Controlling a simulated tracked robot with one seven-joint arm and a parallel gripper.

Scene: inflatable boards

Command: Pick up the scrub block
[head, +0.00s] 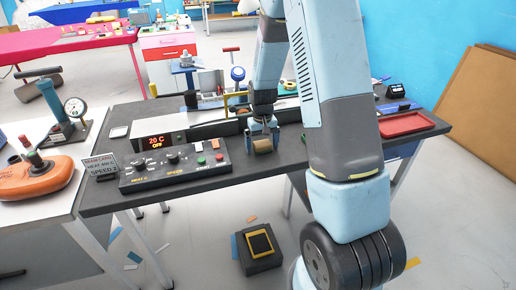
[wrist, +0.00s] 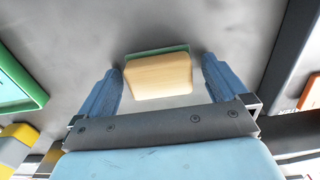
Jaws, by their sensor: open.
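The scrub block is a tan block (wrist: 158,78) with a green layer along its far edge, in the upper middle of the wrist view. In the head view the tan block (head: 262,146) shows small and low at the gripper, over the dark workbench (head: 225,180). My gripper (head: 263,134) is open above the bench. In the wrist view its two blue fingers (wrist: 160,75) stand on either side of the block, with narrow gaps showing. I cannot tell how deep the block lies between them.
A control panel with knobs (head: 175,165) and a display box (head: 158,141) stand left of my gripper. A red tray (head: 405,124) lies at the bench's right. A green-rimmed item (wrist: 22,88) is at the wrist view's left. A dark box (head: 260,250) sits on the floor.

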